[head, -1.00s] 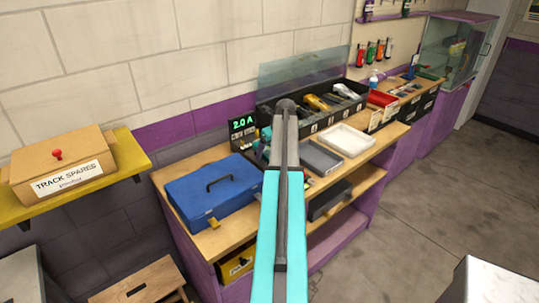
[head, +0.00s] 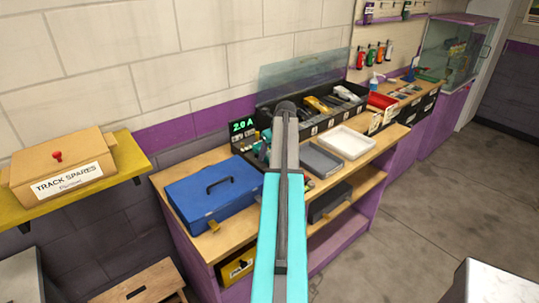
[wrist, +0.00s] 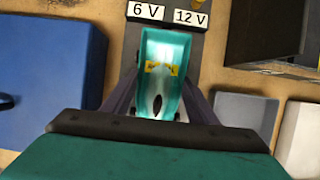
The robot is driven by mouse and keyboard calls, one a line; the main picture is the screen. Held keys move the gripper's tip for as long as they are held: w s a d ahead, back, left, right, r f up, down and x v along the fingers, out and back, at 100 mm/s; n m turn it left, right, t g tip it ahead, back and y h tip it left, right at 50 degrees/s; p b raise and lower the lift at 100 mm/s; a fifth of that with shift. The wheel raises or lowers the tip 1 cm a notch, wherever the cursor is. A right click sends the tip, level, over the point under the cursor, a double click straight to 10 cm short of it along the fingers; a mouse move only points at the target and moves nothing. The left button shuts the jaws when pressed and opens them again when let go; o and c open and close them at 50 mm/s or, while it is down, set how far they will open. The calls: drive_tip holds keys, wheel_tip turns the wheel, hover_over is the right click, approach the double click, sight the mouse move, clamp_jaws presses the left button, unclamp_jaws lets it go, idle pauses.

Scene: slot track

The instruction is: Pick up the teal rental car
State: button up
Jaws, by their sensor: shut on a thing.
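The teal car (wrist: 164,90) shows in the wrist view, with yellow marks across its body and a dark oval opening. My gripper (wrist: 162,100) has one dark finger along each side of the car and is shut on it. I cannot tell whether the car touches the surface below. In the head view my own arm hides most of the gripper and the car; only a little teal shows beside the arm.
A blue toolbox (head: 215,195) stands left of my gripper. A dark unit with 6 V and 12 V labels (wrist: 165,14) lies just beyond the car. A grey tray (head: 320,158) and a white tray (head: 346,141) lie to the right. A black compartment bin (head: 335,118) stands behind.

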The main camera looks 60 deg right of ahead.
sight(269, 151)
drive_tip(key=shift+r, duration=0.2)
drive_tip(key=shift+r+b, duration=1)
drive_tip(key=shift+r, duration=0.45)
drive_tip(key=s+a+b, duration=0.1)
drive_tip(key=s+a, duration=0.1)
drive_tip(key=s, duration=0.2)
drive_tip(key=s+a+r+b, duration=0.1)
drive_tip(key=s+a+b, duration=0.1)
drive_tip(key=s, duration=0.3)
drive_tip(key=s+a+b, duration=0.1)
drive_tip(key=s+a, duration=0.2)
drive_tip(key=s, duration=0.2)
drive_tip(key=shift+a+r+b, duration=0.3)
drive_tip(key=shift+a+r, duration=0.05)
drive_tip(key=shift+a, duration=0.05)
drive_tip(key=shift+f, duration=0.15)
drive_tip(key=shift+f+b, duration=0.7)
drive_tip(key=shift+b, duration=0.1)
drive_tip(key=shift+r, duration=0.1)
